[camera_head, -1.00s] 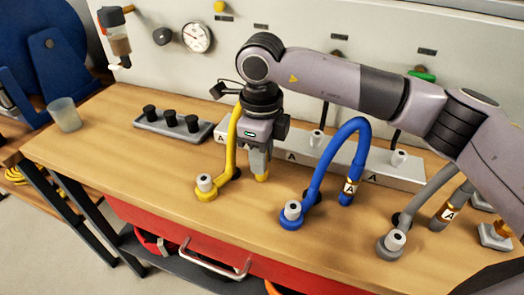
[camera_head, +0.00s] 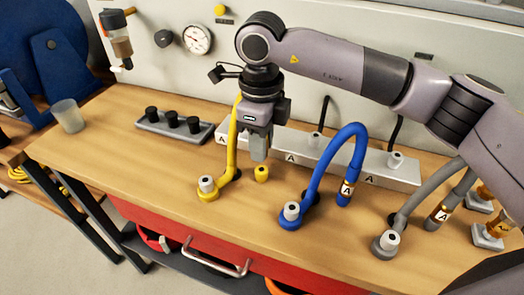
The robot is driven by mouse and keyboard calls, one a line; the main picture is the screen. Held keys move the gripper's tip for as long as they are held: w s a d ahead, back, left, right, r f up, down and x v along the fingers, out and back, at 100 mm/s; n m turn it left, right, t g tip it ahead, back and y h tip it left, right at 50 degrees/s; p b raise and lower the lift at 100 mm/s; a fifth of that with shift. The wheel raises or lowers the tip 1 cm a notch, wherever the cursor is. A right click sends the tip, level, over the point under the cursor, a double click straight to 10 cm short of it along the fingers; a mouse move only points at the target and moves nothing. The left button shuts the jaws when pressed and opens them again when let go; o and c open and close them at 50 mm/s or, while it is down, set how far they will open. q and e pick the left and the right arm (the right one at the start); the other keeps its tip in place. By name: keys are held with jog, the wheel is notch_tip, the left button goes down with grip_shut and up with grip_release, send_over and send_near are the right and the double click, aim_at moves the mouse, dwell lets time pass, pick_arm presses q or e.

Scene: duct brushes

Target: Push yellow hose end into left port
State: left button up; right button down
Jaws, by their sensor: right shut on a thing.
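The yellow hose (camera_head: 233,140) rises from its round base near the table's front left and passes up beside and behind my right gripper. My right gripper (camera_head: 259,156) points down with its fingers shut, and the hose end at it is mostly hidden. My left gripper is out of view.
A blue hose (camera_head: 320,165) arches to the right, with a grey hose (camera_head: 428,200) beyond it. A dark tray with black knobs (camera_head: 172,124) and a cup (camera_head: 68,115) stand left. The front left of the table is clear.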

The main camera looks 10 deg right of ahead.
jog(key=shift+r+p, duration=0.45)
jog(key=shift+r, duration=0.55)
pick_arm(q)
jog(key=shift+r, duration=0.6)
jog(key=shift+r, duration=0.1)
pick_arm(e)
jog(key=shift+w+d, duration=0.1)
